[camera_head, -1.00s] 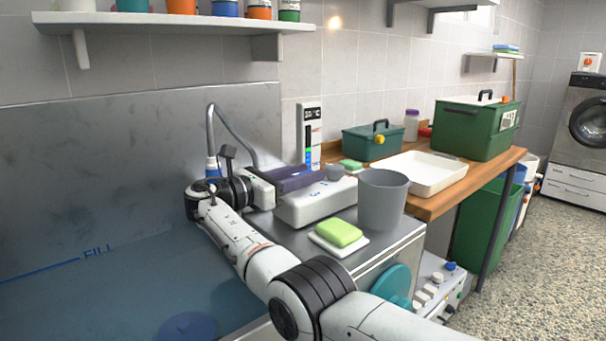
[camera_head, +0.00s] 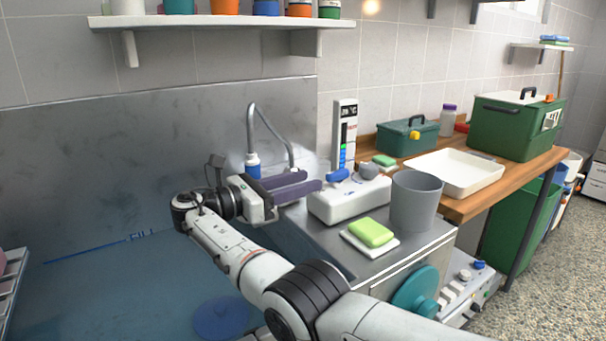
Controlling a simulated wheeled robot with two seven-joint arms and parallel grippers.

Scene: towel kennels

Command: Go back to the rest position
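My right gripper (camera_head: 296,186) reaches in from the bottom right over the left end of the metal counter. Its two dark purple fingers point right, with a gap between them and nothing held. The fingertips are close to the left side of a white box (camera_head: 345,202); I cannot tell whether they touch it. A small blue object (camera_head: 338,175) and a grey rounded one (camera_head: 368,171) show at the top of the box. My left gripper is not in view.
A grey bucket (camera_head: 416,203) and a green sponge on a white dish (camera_head: 350,243) stand right of the arm. A faucet (camera_head: 252,135) rises behind the gripper. A blue-tinted basin (camera_head: 120,285) lies left. A white tray (camera_head: 456,174) is on the wooden table.

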